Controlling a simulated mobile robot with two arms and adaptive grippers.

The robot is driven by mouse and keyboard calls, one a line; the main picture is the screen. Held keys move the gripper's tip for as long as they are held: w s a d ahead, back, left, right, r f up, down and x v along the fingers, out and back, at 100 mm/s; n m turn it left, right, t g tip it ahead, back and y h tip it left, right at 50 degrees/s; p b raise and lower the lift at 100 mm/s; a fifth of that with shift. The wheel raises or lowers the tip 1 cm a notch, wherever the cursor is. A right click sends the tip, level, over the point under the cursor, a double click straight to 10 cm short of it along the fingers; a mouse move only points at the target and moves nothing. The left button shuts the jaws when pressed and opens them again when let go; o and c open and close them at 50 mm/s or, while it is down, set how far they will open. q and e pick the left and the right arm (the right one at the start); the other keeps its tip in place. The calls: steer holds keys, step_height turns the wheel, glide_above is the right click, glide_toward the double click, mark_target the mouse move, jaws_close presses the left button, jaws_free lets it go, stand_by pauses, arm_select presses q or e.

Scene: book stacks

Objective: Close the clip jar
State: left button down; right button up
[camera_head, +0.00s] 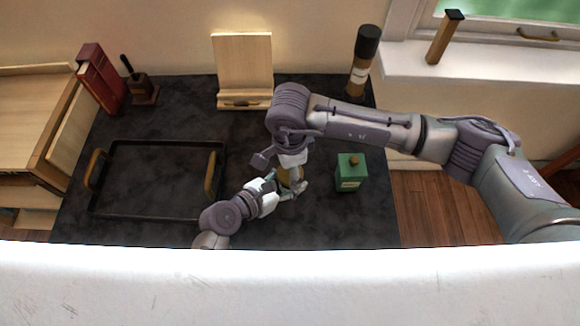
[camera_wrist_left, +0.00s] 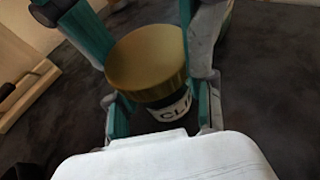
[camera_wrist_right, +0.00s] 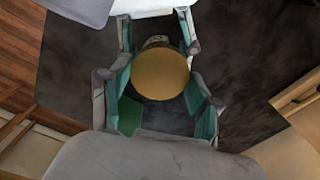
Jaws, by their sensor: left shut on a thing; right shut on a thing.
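The clip jar (camera_wrist_left: 176,108) has a dark body, a white label reading "CLI", and a round gold lid (camera_wrist_left: 146,58) on top. In the left wrist view the lid sits at the jar's mouth; I cannot tell whether it is fastened. My left gripper (camera_wrist_left: 163,108) is shut on the jar's body from the side. My right gripper (camera_wrist_right: 160,78) comes from above and is shut on the lid, which also shows in the right wrist view (camera_wrist_right: 160,73). In the head view the jar (camera_head: 291,177) is mostly hidden by both grippers.
A green box (camera_head: 351,173) with a knob stands just right of the jar. A black tray (camera_head: 150,144) with wooden handles lies left. A wooden stand (camera_head: 242,62), a pepper mill (camera_head: 361,65) and red books (camera_head: 100,78) are along the back. The dark table is clear between tray and stand.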

steer(key=m, duration=2.1)
steer(key=shift+m, duration=0.3)
steer(key=m, duration=0.7)
steer(key=o, duration=0.7)
steer(key=shift+o, duration=0.2)
steer(key=shift+r, duration=2.2)
